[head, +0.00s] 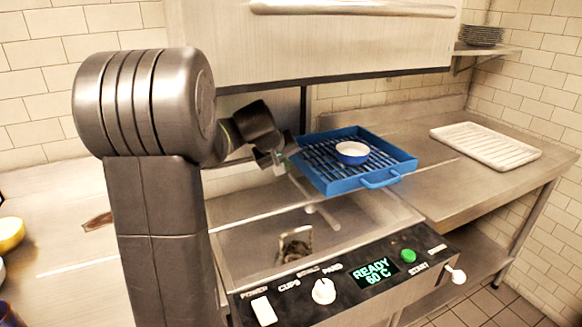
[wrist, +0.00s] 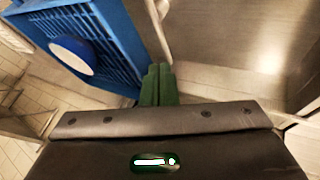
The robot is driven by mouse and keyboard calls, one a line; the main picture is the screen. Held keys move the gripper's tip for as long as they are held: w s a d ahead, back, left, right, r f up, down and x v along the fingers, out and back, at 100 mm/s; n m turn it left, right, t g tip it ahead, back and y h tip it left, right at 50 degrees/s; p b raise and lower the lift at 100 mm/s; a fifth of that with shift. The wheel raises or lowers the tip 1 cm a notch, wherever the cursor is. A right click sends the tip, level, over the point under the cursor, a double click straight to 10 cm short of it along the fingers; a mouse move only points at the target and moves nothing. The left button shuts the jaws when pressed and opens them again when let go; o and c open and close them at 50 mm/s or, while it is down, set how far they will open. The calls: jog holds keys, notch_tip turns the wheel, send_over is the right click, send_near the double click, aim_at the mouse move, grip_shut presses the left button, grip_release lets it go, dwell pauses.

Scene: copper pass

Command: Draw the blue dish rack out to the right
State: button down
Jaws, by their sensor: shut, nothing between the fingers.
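The blue dish rack (head: 340,185) sits at the right side of the dishwasher under the raised hood, reaching onto the right counter. Its blue handle (head: 381,180) sticks out at the near right side. A white bowl with a blue outside (head: 352,150) stands in it. My gripper (head: 287,158) is at the rack's left side, its green fingers shut and empty. In the wrist view the rack (wrist: 132,40) is at the upper left and the closed fingertips (wrist: 160,70) are beside its edge; I cannot tell whether they touch it.
The steel hood (head: 310,40) hangs above. A white tray (head: 485,146) lies farther right on the steel counter (head: 435,190), with bare counter between. The control panel (head: 345,285) is in front, reading READY 60 C. Plates (head: 481,36) stand on a wall shelf.

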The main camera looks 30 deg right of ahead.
jog(key=w+d+f+p, duration=0.1)
jog(key=w+d+f, duration=0.1)
jog(key=d+f, duration=0.4)
jog(key=shift+w+d, duration=0.3)
jog(key=shift+d, duration=0.7)
